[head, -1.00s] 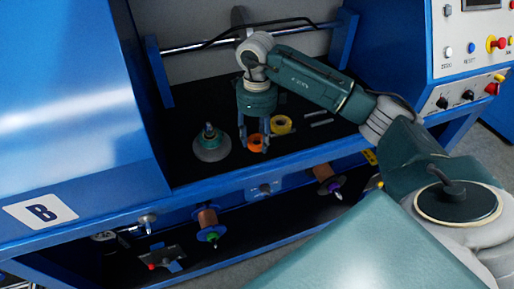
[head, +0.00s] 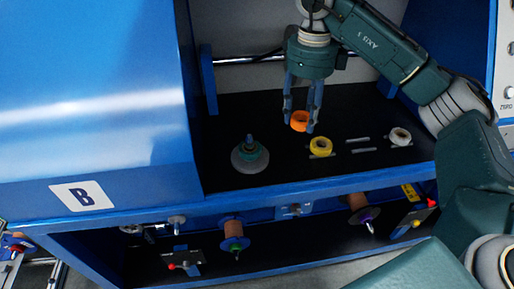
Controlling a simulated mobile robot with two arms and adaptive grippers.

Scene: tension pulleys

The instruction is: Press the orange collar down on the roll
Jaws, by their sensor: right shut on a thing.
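My right gripper (head: 301,120) points down over the black shelf and is shut on the orange collar (head: 299,121). The collar appears to be held above the shelf, behind and left of the yellow ring (head: 320,147). Below the shelf, two copper-coloured rolls sit on spindles: one with a green end (head: 232,228) and one with a purple end (head: 357,202). No collar is being pressed on either. My left gripper is not in view.
A white ring (head: 400,137) lies at the shelf's right, with thin grey slots near it. A blue front beam (head: 340,187) runs between the shelf and the rolls. The shelf's front middle is clear.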

